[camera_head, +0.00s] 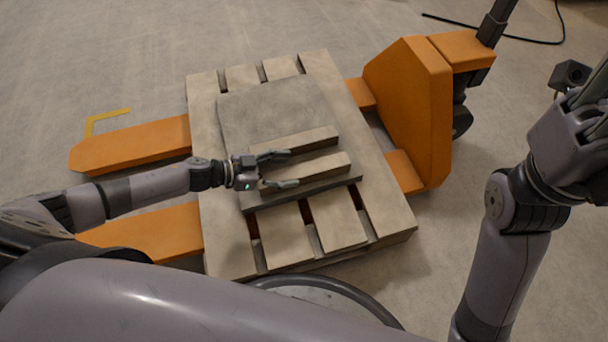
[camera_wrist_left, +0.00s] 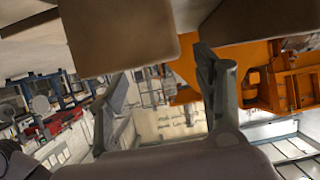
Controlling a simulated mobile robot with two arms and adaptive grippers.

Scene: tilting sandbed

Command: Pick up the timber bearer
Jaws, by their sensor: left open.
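Two pale timber bearers lie side by side on a grey slab: a far one (camera_head: 305,141) and a near one (camera_head: 325,166). My left gripper (camera_head: 286,168) is open at their left ends. One finger shows by the gap between the bearers, the other near the near bearer's front edge. I cannot tell whether they touch the wood. In the left wrist view, the open fingers (camera_wrist_left: 160,95) stand below two brown wooden ends, left (camera_wrist_left: 118,35) and right (camera_wrist_left: 230,35). My right gripper (camera_head: 592,118) is partly cut off at the right edge, away from the bearers; its opening is unclear.
The grey slab (camera_head: 265,105) rests on a wooden pallet (camera_head: 205,115). An orange pallet truck (camera_head: 405,110) has forks under the pallet, sticking out to the left. A dark cable (camera_head: 520,38) lies at the top right.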

